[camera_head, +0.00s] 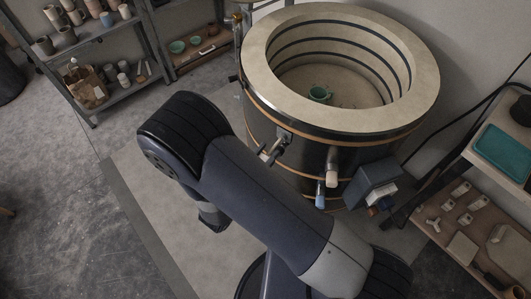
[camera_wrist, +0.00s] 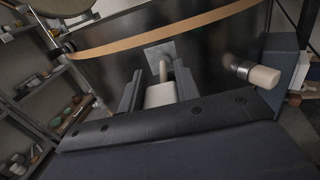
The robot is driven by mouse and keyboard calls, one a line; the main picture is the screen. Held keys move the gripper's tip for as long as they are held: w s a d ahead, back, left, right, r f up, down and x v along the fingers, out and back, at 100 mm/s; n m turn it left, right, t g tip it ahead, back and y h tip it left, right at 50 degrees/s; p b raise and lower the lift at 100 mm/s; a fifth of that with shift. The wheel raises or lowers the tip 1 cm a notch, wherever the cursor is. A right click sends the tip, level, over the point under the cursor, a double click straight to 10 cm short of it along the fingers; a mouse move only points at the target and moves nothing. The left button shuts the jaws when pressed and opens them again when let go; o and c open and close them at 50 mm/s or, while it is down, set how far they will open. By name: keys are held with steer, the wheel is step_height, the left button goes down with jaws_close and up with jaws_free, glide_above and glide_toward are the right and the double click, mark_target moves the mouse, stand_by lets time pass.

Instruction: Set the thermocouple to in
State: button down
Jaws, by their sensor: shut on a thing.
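The thermocouple shows in the wrist view as a pale block (camera_wrist: 160,96) on a thin rod that runs to a square metal plate (camera_wrist: 157,52) on the kiln's dark side wall. My gripper (camera_wrist: 157,88) has one jaw on each side of the pale block and is shut on it. The rod between block and plate is partly visible; how deep it sits in the wall cannot be seen. In the head view the round kiln (camera_head: 262,62) stands open at the top, and my arm hides most of the gripper near the fitting on its front left side.
A pale plug (camera_wrist: 262,78) sticks out of the kiln wall to the right. A grey-blue box (camera_head: 370,183) is mounted beside it. Shelves (camera_head: 100,31) stand at the left, a rack with a teal tray (camera_head: 505,150) at the right. Open floor lies left.

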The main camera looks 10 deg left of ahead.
mark_target(286, 130)
steer(key=shift+b+x, duration=0.75)
steer(key=shift+x, duration=2.45)
steer(key=shift+s, duration=0.1)
steer(key=c, duration=1)
jaws_free()
steer(key=shift+c, duration=0.2)
steer(key=v, duration=1)
steer(key=shift+s+a+b, duration=0.2)
steer(key=shift+s+b, duration=0.15)
steer(key=shift+b, duration=0.05)
